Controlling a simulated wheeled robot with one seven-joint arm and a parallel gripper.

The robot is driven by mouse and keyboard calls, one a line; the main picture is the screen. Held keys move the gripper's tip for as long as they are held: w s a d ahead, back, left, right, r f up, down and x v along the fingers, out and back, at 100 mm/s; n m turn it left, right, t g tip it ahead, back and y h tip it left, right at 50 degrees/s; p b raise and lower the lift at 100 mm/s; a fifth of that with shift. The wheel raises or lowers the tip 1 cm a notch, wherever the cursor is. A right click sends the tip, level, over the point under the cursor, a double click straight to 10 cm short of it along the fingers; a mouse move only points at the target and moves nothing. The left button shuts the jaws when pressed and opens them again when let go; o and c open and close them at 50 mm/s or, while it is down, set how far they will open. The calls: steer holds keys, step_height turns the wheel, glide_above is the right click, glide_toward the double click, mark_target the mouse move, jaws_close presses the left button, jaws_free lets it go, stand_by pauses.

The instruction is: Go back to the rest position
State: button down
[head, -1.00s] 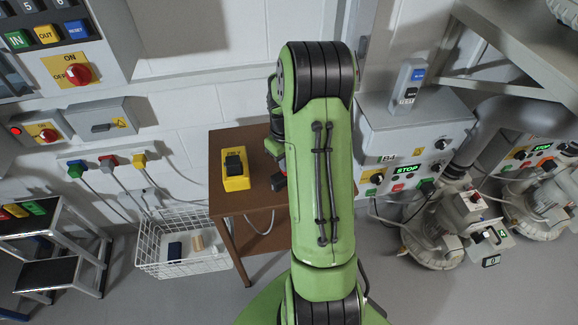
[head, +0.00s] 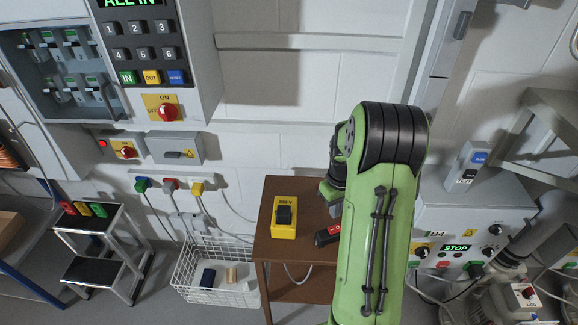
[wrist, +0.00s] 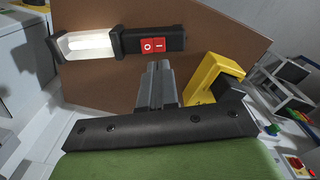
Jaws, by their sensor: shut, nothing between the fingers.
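My gripper (wrist: 155,86) shows in the wrist view with its two fingers together and nothing between them. It is above the brown table (wrist: 100,92). In the head view my green arm hides most of the gripper and the right part of the table. A black device with a red rocker switch (wrist: 153,44) and a lit white end lies on the table beyond the fingertips. Part of it shows in the head view (head: 326,236). A yellow block with a black top (head: 285,217) stands on the table to its left; in the wrist view it is right of the fingers (wrist: 206,80).
A white wire basket (head: 213,283) stands on the floor left of the table. A step stool (head: 100,250) is farther left. Grey control boxes, a red knob (head: 167,112) and coloured plugs line the wall. A grey B4 cabinet (head: 475,215) and blower machinery stand at the right.

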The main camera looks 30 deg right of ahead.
steer(key=s+a+r+t+h, duration=0.1)
steer(key=s+a+r+t, duration=0.15)
steer(key=a+r, duration=1.1)
steer(key=s+a+r+t, duration=0.1)
steer(key=s+a+r, duration=0.1)
steer(key=s+a, duration=0.2)
steer(key=s+a+r+t+y, duration=0.1)
steer(key=s+a+r+t, duration=0.1)
steer(key=s+a, duration=0.3)
steer(key=s+r, duration=0.1)
steer(key=s, duration=0.3)
steer(key=shift+a+r+n, duration=0.3)
steer(key=shift+n, duration=0.1)
steer(key=shift+s, duration=0.1)
